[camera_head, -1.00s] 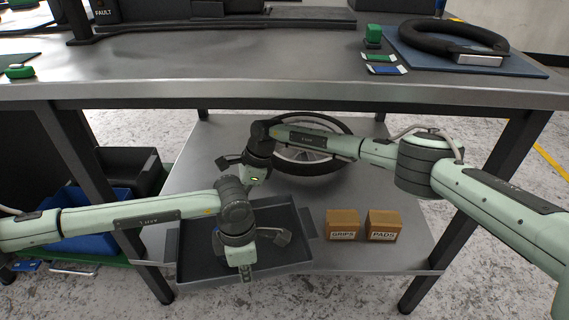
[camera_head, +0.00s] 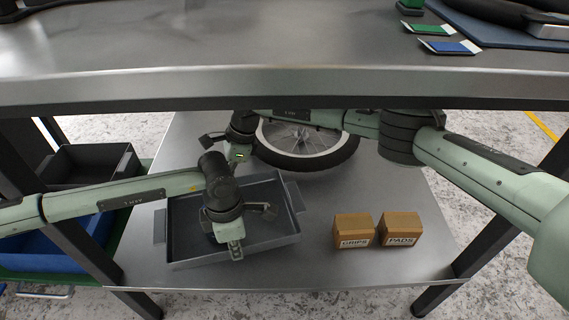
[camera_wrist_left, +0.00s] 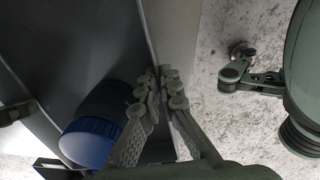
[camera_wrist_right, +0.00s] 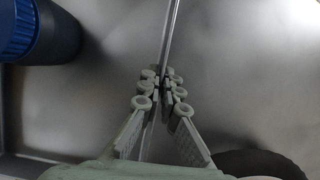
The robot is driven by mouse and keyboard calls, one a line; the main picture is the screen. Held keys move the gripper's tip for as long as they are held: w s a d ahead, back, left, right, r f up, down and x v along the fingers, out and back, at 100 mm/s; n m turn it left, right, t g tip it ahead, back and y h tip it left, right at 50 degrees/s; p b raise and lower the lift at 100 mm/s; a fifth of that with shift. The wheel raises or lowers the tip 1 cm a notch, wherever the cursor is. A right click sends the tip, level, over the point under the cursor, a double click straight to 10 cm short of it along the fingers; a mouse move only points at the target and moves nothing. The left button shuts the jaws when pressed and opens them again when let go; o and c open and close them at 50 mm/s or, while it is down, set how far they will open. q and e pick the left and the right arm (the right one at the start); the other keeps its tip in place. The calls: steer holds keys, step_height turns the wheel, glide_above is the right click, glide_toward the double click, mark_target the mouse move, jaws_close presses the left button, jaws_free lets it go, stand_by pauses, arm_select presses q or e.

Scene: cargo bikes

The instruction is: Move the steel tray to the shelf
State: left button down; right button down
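The steel tray (camera_head: 285,240) is a dark grey rectangular tray with side handles, at the lower metal shelf (camera_head: 310,270) under the workbench. I cannot tell whether it rests on the shelf or hangs just above it. My left gripper (camera_head: 236,250) is at the tray's near wall, with its fingers closed on the thin rim in the left wrist view (camera_wrist_left: 165,85). My right gripper (camera_head: 238,153) is at the far wall, its fingers closed on the rim in the right wrist view (camera_wrist_right: 162,85). A dark cylinder with a blue cap (camera_wrist_left: 88,142) shows beside the left fingers.
Boxes marked GRIPS (camera_head: 353,231) and PADS (camera_head: 400,230) stand right of the tray. A wheel (camera_head: 310,150) lies behind it. The workbench top (camera_head: 250,50) overhangs the shelf, with legs at both sides. A blue bin (camera_head: 45,250) is at left.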

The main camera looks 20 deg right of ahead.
mark_target(241, 267)
arm_select(q)
steer(key=shift+s+f, duration=0.1)
steer(key=shift+f, duration=0.05)
arm_select(e)
steer(key=shift+w, duration=0.1)
